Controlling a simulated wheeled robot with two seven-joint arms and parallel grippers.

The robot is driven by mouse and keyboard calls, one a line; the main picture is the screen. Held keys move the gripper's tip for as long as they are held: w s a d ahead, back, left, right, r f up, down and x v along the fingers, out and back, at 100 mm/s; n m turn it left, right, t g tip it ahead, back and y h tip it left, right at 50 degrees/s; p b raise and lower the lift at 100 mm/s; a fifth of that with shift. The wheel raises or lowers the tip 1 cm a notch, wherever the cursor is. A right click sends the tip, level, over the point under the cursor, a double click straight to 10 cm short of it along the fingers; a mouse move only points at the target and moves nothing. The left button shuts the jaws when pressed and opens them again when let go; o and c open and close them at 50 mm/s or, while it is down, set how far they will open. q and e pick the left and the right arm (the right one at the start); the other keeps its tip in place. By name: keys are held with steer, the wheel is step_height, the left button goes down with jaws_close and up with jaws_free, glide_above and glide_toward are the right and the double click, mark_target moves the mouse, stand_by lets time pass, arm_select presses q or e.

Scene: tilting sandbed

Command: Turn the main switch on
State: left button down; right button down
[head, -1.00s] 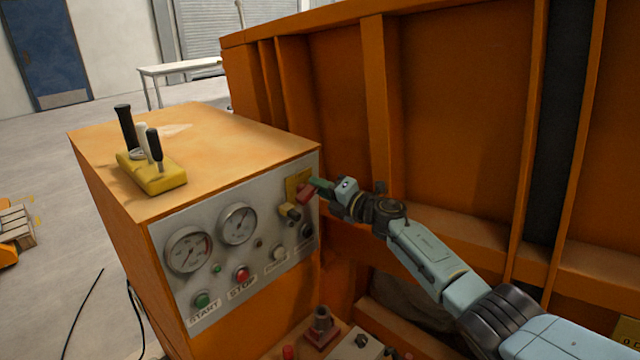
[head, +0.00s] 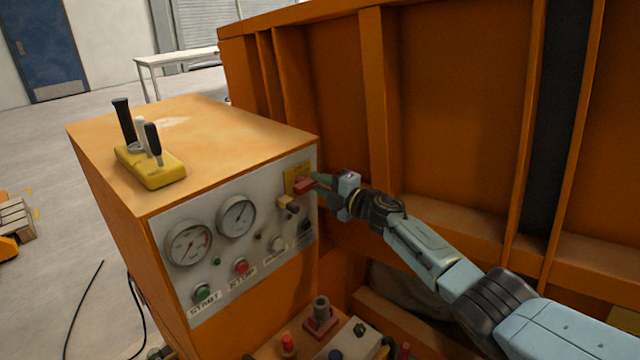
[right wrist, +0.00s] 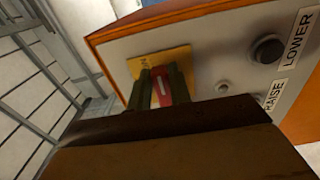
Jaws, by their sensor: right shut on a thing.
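The main switch (head: 304,186) is a red handle on a yellow plate (head: 291,178), at the upper right of the grey panel on the orange control box. My right gripper (head: 315,184) reaches in from the right, and its green fingers are shut on the red handle. In the right wrist view the red handle (right wrist: 162,86), with a white mark, sits between the two fingers (right wrist: 161,90) in front of the yellow plate (right wrist: 172,63). The fingers hide part of the handle. My left gripper is not in view.
The panel (head: 232,232) also has two gauges, a green START button (head: 203,292), a red STOP button (head: 241,266) and a beige knob (head: 287,203) below the switch. A yellow lever block (head: 150,168) stands on the box. A large orange wall (head: 450,110) rises behind my right arm.

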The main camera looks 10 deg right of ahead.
steer(key=c, duration=1.3)
jaws_free()
steer(key=p+v, duration=0.2)
steer(key=v, duration=1.1)
steer(key=shift+s+d+f, duration=0.1)
steer(key=shift+s+d, duration=0.05)
steer(key=shift+f, duration=0.1)
